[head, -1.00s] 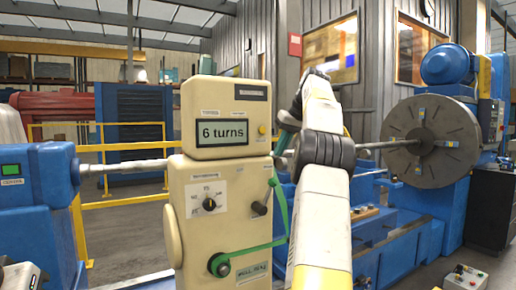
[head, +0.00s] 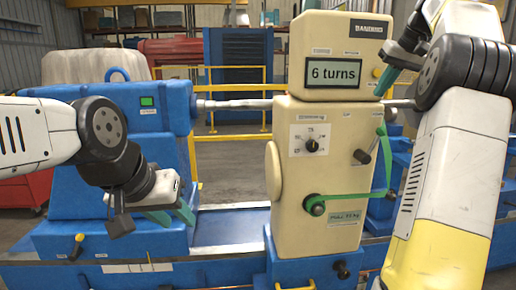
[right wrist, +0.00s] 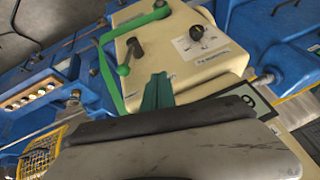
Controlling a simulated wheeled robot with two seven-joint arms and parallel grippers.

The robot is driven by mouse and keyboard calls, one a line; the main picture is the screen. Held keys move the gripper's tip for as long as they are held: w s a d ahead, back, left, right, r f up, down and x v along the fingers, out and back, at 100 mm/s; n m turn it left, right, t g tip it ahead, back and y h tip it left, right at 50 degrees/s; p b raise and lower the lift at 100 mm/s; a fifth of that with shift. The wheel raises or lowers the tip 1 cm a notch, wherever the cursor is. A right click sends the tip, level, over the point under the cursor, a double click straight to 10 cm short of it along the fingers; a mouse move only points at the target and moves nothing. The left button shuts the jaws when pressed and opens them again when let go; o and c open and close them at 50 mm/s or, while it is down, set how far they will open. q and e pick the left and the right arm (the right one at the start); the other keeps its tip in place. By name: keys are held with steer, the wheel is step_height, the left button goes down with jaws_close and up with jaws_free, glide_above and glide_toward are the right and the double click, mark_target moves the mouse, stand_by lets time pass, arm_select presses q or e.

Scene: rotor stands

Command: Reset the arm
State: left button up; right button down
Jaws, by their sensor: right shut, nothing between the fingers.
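The cream control post (head: 335,165) stands upright at the middle of the head view, its display (head: 335,72) reading "6 turns". A green crank arm (head: 350,198) runs right from a dark hub on its front and bends up to a tip; the arm also shows in the right wrist view (right wrist: 106,75). My right gripper (head: 388,80) is at the right edge of the display head, clear of the crank; in the right wrist view (right wrist: 157,92) its teal fingers are together and empty. My left gripper (head: 182,222) hangs at the left, fingers apart and empty, left of the post.
A blue machine housing (head: 150,110) stands at the left, with a grey shaft (head: 235,105) running from it toward the post. The blue bed (head: 225,228) lies below. Yellow railing (head: 235,137) stands behind. A small black lever (head: 362,157) sticks out of the post's front.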

steer(key=s+a+f, duration=0.2)
steer(key=s+a, duration=0.4)
steer(key=a, duration=0.2)
steer(key=s+a+f, duration=0.3)
steer(key=s+a, duration=0.3)
steer(key=a, duration=0.2)
steer(key=s+a+f, duration=0.4)
steer(key=s+f, duration=0.4)
steer(key=s+a+f+n, duration=0.1)
steer(key=s+a+f, duration=0.3)
steer(key=s+f, duration=0.4)
steer(key=shift+s+a+f+t, duration=0.25)
steer(key=shift+s+a+t, duration=0.05)
steer(key=shift+s, duration=0.3)
